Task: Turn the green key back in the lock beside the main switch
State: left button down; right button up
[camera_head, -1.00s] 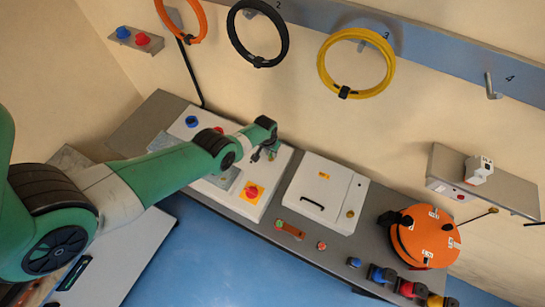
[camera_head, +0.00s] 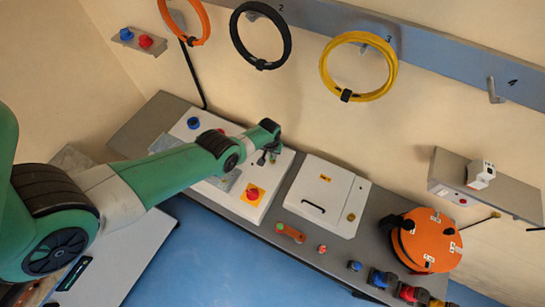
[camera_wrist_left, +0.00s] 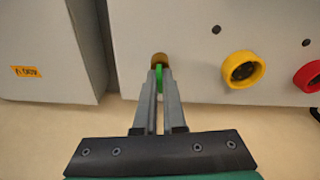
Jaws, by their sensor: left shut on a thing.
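In the left wrist view the green key (camera_wrist_left: 159,76) sits in a round brass lock (camera_wrist_left: 159,59) on the pale panel. My left gripper (camera_wrist_left: 159,85) is shut on the key, its fingers on either side of it. In the head view my left gripper (camera_head: 267,157) is at the far right part of the white switch panel (camera_head: 222,191). The key and lock are too small to make out clearly there. The red main switch (camera_head: 253,193) on its yellow plate is on the same panel, nearer the front edge. My right gripper does not show.
A closed white box (camera_head: 327,193) with a black handle stands right of the panel. An orange reel (camera_head: 432,236) is further right on the grey bench. In the wrist view a yellow socket (camera_wrist_left: 242,70) and a red one (camera_wrist_left: 310,77) are right of the lock.

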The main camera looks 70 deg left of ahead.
pick_arm(q)
jog(key=n, duration=0.3)
jog(key=shift+w+n+g+b, duration=0.1)
jog(key=shift+n+g+b, duration=0.2)
jog(key=shift+n, duration=0.1)
jog(key=n, duration=0.1)
jog(key=n+b, duration=0.2)
jog(key=shift+w+f+n+g, duration=0.15)
jog(key=shift+f+n+g, duration=0.15)
jog(key=shift+n, duration=0.1)
jog(key=shift+r+n+b, duration=0.1)
jog(key=shift+n+b, duration=0.2)
jog(key=shift+n, duration=0.3)
jog(key=shift+r+n, duration=0.1)
jog(key=shift+n, duration=0.2)
jog(key=c, duration=0.9)
grip_release()
jog(key=shift+d, duration=0.1)
jog(key=shift+r, duration=0.1)
